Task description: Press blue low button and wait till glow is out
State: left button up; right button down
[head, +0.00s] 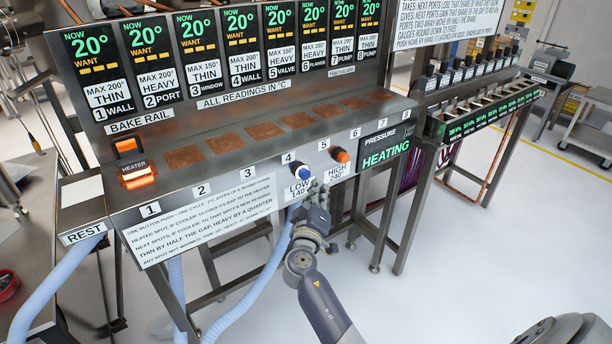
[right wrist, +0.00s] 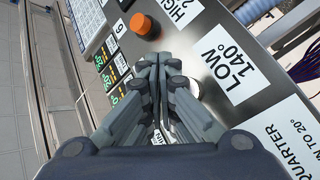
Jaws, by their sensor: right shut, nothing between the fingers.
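The blue low button (head: 300,171) sits on the sloped front edge of the metal console, above the white "LOW 140°" label (head: 299,189). My right gripper (head: 317,186) is shut and empty, its tips close to the panel just below and right of the blue button. Contact cannot be told. In the right wrist view, the shut fingers (right wrist: 153,65) hide the blue button, beside the LOW 140° label (right wrist: 229,62). The HEATER lamp (head: 138,175) glows orange, and the pressure display (head: 385,152) reads HEATING in green. My left gripper is not in view.
An orange high button (head: 340,154) sits right of the blue one and shows in the right wrist view (right wrist: 141,24). Several readouts above show 20°. Rusty square plates line the console top. A pale blue hose (head: 262,275) hangs below. White floor is open at right.

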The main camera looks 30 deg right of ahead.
jog(key=shift+s+d, duration=0.15)
jog(key=shift+s, duration=1.65)
